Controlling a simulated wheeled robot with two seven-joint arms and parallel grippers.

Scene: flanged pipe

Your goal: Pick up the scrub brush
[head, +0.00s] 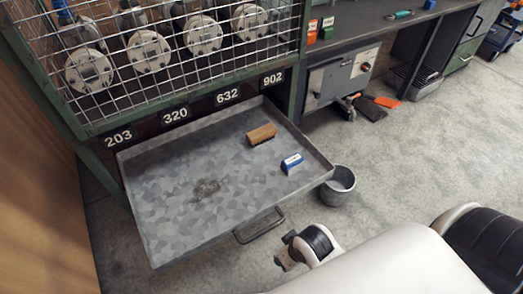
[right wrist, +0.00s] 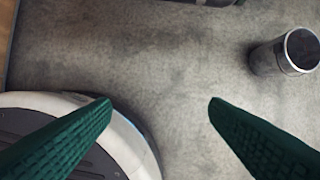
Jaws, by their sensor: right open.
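The scrub brush (head: 262,134) is a brown wooden block with dark bristles below it. It lies in the pulled-out grey metal tray (head: 160,225), toward the tray's back right. My right gripper (right wrist: 160,104) shows in the right wrist view as two green ridged fingers, wide apart, with only bare floor between them. In the head view my right arm comes in from the lower right and ends outside the tray, in front of its handle, well apart from the brush. The brush is not in the right wrist view. My left gripper is not in view.
A blue and white block (head: 291,164) lies in the tray near the brush. A metal bucket (head: 338,187) stands on the floor by the tray's right corner; it also shows in the right wrist view (right wrist: 287,53). A wire-mesh cage (head: 175,60) with flanged pipes rises behind the tray.

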